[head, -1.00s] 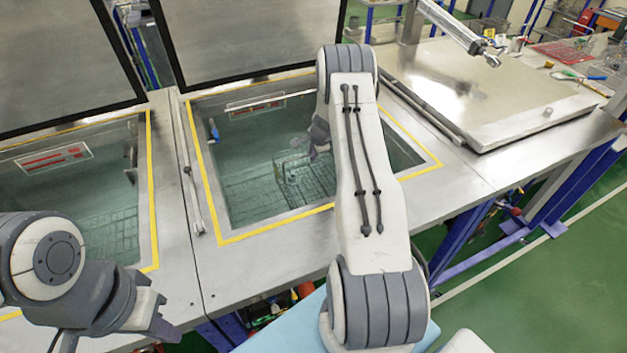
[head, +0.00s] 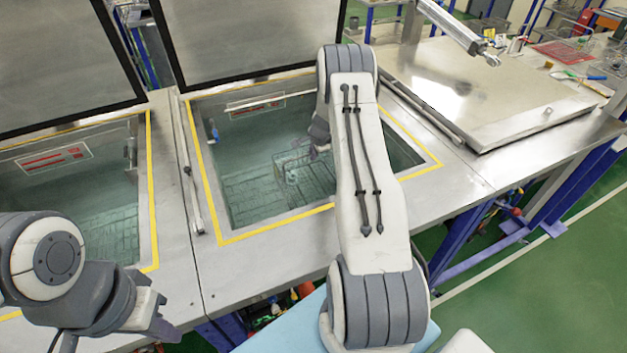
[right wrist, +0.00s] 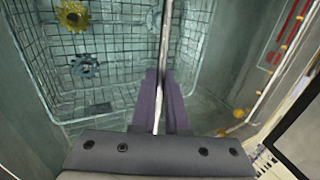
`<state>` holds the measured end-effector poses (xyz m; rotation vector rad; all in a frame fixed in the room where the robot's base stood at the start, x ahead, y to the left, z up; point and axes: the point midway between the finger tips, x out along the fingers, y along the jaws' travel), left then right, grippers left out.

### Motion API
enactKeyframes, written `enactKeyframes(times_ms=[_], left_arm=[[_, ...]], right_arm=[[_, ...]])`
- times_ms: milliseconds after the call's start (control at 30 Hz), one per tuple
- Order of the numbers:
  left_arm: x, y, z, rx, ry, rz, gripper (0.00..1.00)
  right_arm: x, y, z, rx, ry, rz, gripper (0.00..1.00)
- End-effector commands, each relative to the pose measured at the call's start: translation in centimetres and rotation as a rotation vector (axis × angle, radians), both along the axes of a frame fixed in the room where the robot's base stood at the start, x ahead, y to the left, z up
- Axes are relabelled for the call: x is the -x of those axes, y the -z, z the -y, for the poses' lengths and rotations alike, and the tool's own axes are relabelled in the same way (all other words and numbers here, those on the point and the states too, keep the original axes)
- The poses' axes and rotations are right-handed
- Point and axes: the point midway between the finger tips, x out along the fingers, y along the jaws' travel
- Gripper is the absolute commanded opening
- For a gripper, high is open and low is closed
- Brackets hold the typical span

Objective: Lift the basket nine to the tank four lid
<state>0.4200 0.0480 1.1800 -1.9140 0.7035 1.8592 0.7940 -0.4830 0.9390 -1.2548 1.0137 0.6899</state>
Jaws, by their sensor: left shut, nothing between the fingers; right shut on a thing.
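My right arm reaches into the middle open tank (head: 215,180). A wire basket (head: 285,172) shows there in the head view, low in the tank. In the right wrist view the basket (right wrist: 110,62) holds a yellow gear (right wrist: 72,16) and a teal gear (right wrist: 83,66). My right gripper (right wrist: 160,85) is shut on the basket's thin metal handle (right wrist: 166,35). No number on the basket is legible. A flat metal lid (head: 490,95) lies closed at the right; I cannot read which tank it covers. My left gripper (head: 165,325) is shut and empty over the near left deck.
Another open tank (head: 70,190) lies at the left. Two raised lids stand behind the open tanks, one at the left (head: 60,60) and one in the middle (head: 250,40). A lid cylinder (head: 450,25) hangs over the closed lid. Tools lie on the far right bench.

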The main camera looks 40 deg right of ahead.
Motion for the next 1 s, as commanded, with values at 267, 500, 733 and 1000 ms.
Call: enactKeyframes(times_ms=[267, 500, 733, 1000], left_arm=[[0.0, -0.2, 0.0, 0.000, 0.000, 0.000, 0.00], [0.0, -1.1, 0.0, 0.000, 0.000, 0.000, 0.00], [0.0, -2.0, 0.0, 0.000, 0.000, 0.000, 0.00], [0.0, -2.5, 0.0, 0.000, 0.000, 0.000, 0.00]], right_arm=[[-0.2, -0.6, 0.2, 0.005, 0.001, 0.007, 0.00], [-0.2, -1.7, 0.2, 0.005, 0.000, 0.007, 0.00], [-0.2, -2.8, 0.2, 0.005, 0.001, 0.007, 0.00], [-0.2, -3.4, 0.2, 0.005, 0.001, 0.007, 0.00]])
